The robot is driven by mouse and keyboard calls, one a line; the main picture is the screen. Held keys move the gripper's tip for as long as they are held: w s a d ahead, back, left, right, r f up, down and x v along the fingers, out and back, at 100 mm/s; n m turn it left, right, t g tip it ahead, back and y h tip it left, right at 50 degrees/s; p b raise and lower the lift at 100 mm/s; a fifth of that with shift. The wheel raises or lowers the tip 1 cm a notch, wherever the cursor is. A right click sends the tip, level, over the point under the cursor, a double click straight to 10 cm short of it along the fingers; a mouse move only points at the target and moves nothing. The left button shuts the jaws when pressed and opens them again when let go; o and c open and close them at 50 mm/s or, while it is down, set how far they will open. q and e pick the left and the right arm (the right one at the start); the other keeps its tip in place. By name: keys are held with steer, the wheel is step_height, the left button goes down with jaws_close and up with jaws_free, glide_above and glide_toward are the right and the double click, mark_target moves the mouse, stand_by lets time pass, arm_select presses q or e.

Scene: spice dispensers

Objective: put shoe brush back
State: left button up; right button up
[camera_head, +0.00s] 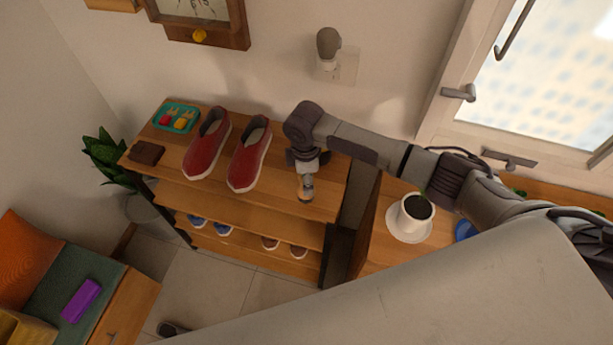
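My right gripper (306,178) reaches in from the right and points down over the right end of the shoe rack's wooden top (322,190). A small tan and brown piece (305,193) shows at its fingertips. It may be the shoe brush, but it is too small and covered to be sure, and I cannot tell if the fingers are closed on it. A flat dark brown block (147,152) lies at the rack top's left end; I cannot tell if it is a brush. My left gripper is not in view.
A pair of red shoes (208,146) stands mid-top, left of my gripper. A teal tray (160,121) with small items is behind the block. Blue shoes (222,229) and brown shoes (271,243) are below. A coffee cup (414,210) stands on the right-hand cabinet.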

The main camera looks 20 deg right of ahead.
step_height(320, 180, up, 12)
steer(key=b, duration=0.1)
steer(key=shift+r+b, duration=0.2)
steer(key=shift+b, duration=0.15)
steer(key=shift+a, duration=0.1)
stand_by(0.5)
